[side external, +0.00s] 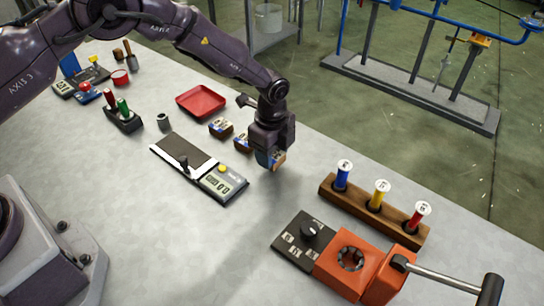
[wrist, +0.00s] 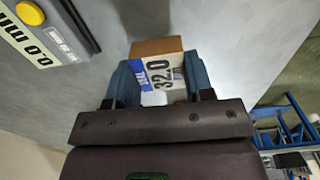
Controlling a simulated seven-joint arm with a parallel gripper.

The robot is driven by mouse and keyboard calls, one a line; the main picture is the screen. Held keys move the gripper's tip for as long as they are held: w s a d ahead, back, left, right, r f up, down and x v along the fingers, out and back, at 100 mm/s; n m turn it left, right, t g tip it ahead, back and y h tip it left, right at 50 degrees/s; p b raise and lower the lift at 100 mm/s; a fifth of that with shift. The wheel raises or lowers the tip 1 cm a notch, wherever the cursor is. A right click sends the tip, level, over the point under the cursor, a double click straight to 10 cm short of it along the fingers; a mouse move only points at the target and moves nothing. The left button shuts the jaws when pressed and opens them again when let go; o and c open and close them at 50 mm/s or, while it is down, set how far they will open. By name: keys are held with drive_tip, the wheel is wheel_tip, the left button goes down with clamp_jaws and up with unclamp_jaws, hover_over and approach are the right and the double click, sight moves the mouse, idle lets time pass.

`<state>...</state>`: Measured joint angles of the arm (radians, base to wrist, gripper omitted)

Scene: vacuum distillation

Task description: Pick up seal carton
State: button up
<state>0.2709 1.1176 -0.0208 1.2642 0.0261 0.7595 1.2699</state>
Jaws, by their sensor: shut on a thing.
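I cannot tell whether the carton's underside touches the table.
Two similar cartons (side external: 221,127) (side external: 243,143) stand left of my gripper. A device with a display (side external: 222,183) lies nearer the front. A wooden rack (side external: 372,213) with three capped vials and an orange unit (side external: 352,262) stand to the right. A red tray (side external: 201,102) lies behind.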

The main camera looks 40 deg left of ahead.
drive_tip(key=s+a+r, duration=0.4)
drive_tip(key=s+r, duration=0.7)
drive_tip(key=s, duration=0.2)
drive_tip(key=w+a+n, duration=0.1)
drive_tip(key=w+a, duration=0.1)
drive_tip(key=a, duration=0.8)
drive_tip(key=w+a, duration=0.2)
drive_tip(key=a, duration=0.8)
drive_tip(key=m, duration=0.2)
hover_over(208, 108)
drive_tip(key=f, duration=0.8)
drive_tip(key=shift+s+d+f, duration=0.1)
drive_tip(key=shift+s+f, duration=0.25)
drive_tip(key=shift+s, duration=0.05)
drive_tip(key=shift+w+f, duration=0.3)
drive_tip(key=shift+f, duration=1.55)
